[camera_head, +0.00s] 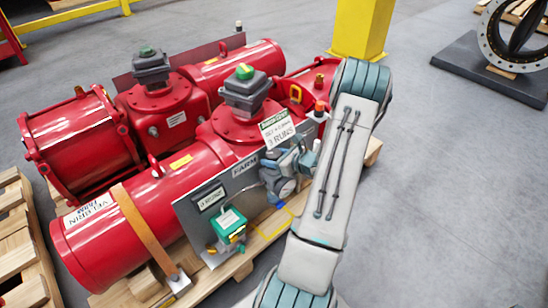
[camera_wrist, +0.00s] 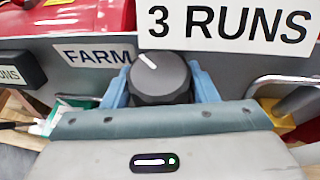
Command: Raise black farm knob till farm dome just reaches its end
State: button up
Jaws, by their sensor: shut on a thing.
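The black farm knob (camera_wrist: 162,80) sits between the blue fingers of my gripper (camera_wrist: 160,92) in the wrist view, with one finger on each side. My gripper is shut on it. A white mark on its top points to the upper left. The FARM label (camera_wrist: 93,53) is beside it on the grey panel. In the head view my gripper (camera_head: 284,172) is at the panel's right part, and it hides the knob. A dome with a green and yellow top (camera_head: 245,71) stands on the nearer red actuator; I cannot tell its exact reading.
A white 3 RUNS sign (camera_head: 279,129) is just above my gripper. A green-faced box (camera_head: 229,222) and a dark RUNS plate (camera_head: 210,198) are on the panel (camera_head: 190,218). A yellow post (camera_head: 361,28) stands behind.

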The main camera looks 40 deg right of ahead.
jog(key=shift+f, duration=0.1)
jog(key=shift+a+m+h+b, duration=0.1)
jog(key=shift+m+h+b, duration=0.4)
jog(key=shift+h+b, duration=0.15)
jog(key=shift+m+t+h+b, duration=0.3)
jog(key=shift+m+h+b, duration=0.25)
jog(key=shift+m+h, duration=0.1)
jog(key=o, duration=1)
jog(key=p+v, duration=0.3)
jog(key=v, duration=1.1)
jog(key=shift+w, duration=0.1)
